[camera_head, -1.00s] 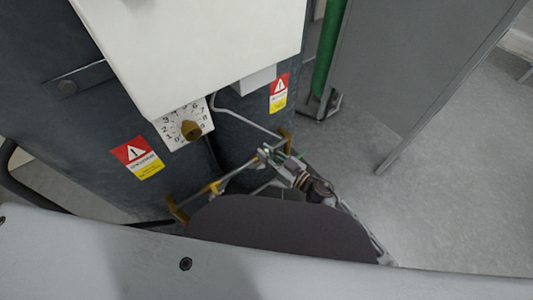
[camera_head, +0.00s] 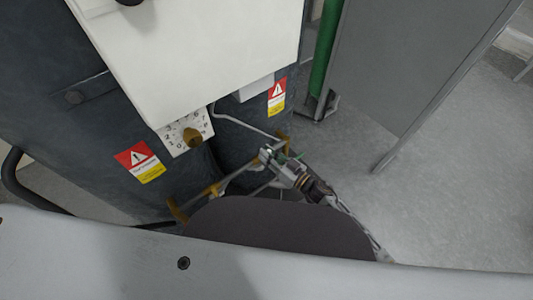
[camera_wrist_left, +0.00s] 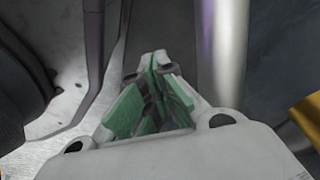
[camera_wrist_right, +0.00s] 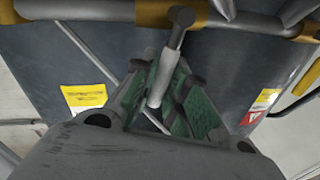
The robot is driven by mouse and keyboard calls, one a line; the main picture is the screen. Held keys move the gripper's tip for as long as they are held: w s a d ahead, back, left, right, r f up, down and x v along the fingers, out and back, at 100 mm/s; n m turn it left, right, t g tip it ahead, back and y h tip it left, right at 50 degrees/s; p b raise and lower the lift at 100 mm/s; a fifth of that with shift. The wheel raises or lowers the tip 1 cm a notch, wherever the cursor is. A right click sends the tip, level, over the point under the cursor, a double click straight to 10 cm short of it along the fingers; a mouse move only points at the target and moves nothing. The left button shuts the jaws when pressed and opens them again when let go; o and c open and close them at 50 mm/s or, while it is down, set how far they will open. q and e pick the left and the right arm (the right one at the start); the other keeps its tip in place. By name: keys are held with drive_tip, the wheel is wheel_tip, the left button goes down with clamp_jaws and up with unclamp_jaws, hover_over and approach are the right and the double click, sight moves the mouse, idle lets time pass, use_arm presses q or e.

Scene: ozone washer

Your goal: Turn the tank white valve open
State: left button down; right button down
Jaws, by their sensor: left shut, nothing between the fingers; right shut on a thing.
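The white valve handle (camera_wrist_right: 160,80) is a short pale bar in the right wrist view. It runs down from a grey stem at a brass-coloured pipe fitting (camera_wrist_right: 155,13). My right gripper (camera_wrist_right: 165,95) is shut on this bar, with its green pads on both sides of it. In the head view my right gripper (camera_head: 270,155) is beside the pipework in front of the dark tank (camera_head: 110,110); the handle is too small to make out there. My left gripper (camera_wrist_left: 155,75) shows only in its own wrist view, shut and empty, its green pads together.
A white box (camera_head: 200,50) overhangs a dial with a brass knob (camera_head: 192,137). Warning labels (camera_head: 140,162) are on the dark casing. A green cylinder (camera_head: 325,60) and a grey panel (camera_head: 410,60) stand at the right. The floor at right (camera_head: 450,180) is clear.

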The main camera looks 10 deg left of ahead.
drive_tip(key=shift+w+d+m, duration=0.15)
drive_tip(key=shift+w+m, duration=0.05)
drive_tip(key=shift+m, duration=0.2)
use_arm(q)
drive_tip(key=shift+s+a+f+p, duration=0.3)
drive_tip(key=shift+s+a+p, duration=0.15)
drive_tip(key=shift+s, duration=0.3)
drive_tip(key=shift+s+a+f+p, duration=0.35)
drive_tip(key=shift+s+a, duration=0.2)
drive_tip(key=shift+s, duration=0.25)
drive_tip(key=shift+s+a+f+p, duration=0.3)
drive_tip(key=shift+s+a+p, duration=0.15)
drive_tip(key=shift+s, duration=0.3)
use_arm(e)
drive_tip(key=shift+w+d+f+m+t, duration=0.25)
drive_tip(key=shift+w+d+m, duration=0.1)
drive_tip(key=shift+m, duration=0.65)
drive_tip(key=shift+w+d+f+m+t, duration=0.25)
drive_tip(key=shift+d+m, duration=0.05)
drive_tip(key=shift+m, duration=0.7)
use_arm(q)
drive_tip(key=shift+s+a+f, duration=0.1)
drive_tip(key=shift+s, duration=0.1)
use_arm(e)
drive_tip(key=c, duration=1.4)
unclamp_jaws()
use_arm(q)
drive_tip(key=shift+w, duration=0.25)
drive_tip(key=shift+s+d, duration=0.1)
drive_tip(key=shift+d, duration=0.1)
